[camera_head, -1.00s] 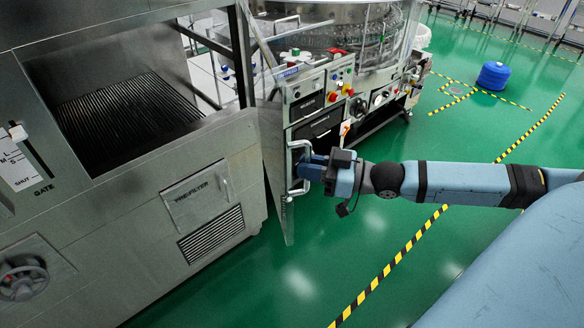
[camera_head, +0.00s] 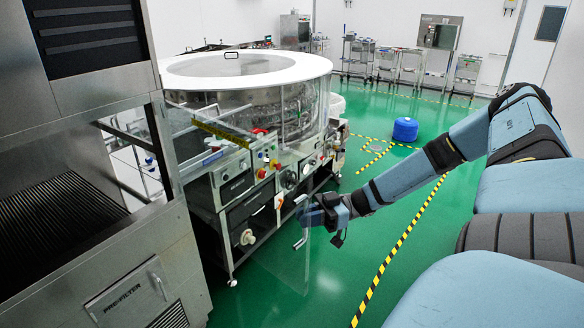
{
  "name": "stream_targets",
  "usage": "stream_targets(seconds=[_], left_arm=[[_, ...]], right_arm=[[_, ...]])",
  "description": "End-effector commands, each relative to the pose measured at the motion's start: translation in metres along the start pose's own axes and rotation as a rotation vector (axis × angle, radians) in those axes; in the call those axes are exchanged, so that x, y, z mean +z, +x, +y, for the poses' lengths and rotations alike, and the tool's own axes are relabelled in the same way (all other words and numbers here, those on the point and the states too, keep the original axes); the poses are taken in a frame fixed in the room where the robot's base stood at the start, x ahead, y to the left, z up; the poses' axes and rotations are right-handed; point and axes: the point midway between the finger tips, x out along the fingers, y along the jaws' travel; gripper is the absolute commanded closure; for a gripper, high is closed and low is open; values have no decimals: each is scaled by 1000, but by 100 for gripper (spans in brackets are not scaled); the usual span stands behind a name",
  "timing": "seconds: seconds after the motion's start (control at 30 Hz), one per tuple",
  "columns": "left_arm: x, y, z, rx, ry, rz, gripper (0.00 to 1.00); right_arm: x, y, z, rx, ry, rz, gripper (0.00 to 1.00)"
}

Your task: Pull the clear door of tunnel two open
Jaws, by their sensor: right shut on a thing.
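The clear door (camera_head: 285,264) is a see-through panel hanging in front of the washer's control cabinet, with its lower corner over the green floor. Its metal bar handle (camera_head: 299,242) stands upright near the panel's right edge. My right gripper (camera_head: 304,215) comes in from the right and is shut on this handle. The fingers hide the handle's middle. The panel stands out from the steel tunnel housing (camera_head: 166,250) on the left, with floor visible through it. Its hinge edge is hard to make out. My left gripper is not in view.
The round washer (camera_head: 245,68) with a white rim stands behind the door. Its control cabinet (camera_head: 240,190) has knobs and drawers. A blue drum (camera_head: 405,129) stands farther back. Green floor (camera_head: 345,270) with striped tape is free to the right of the door.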

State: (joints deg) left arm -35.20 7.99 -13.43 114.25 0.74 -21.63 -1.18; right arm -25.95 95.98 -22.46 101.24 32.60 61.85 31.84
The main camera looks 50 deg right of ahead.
Motion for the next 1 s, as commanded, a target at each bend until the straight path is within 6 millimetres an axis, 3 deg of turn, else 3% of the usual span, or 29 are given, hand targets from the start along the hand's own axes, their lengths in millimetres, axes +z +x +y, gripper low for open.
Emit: stream_targets(seconds=[0.33, 0.83, 0.87, 0.9, 0.93, 1.0], left_arm=[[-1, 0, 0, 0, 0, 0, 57], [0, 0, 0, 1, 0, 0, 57], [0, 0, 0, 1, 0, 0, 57], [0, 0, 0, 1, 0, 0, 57], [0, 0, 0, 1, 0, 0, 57], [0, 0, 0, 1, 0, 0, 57]], right_arm=[[-2, -35, 27, -70, -4, 5, 100], [-2, -41, 30, -83, -2, 3, 100], [-2, -41, 30, -83, -2, 3, 79], [-1, -41, 30, -83, -2, 3, 69], [-1, -41, 30, -83, -2, 2, 62], [-1, -41, 29, -83, -1, 2, 62]])
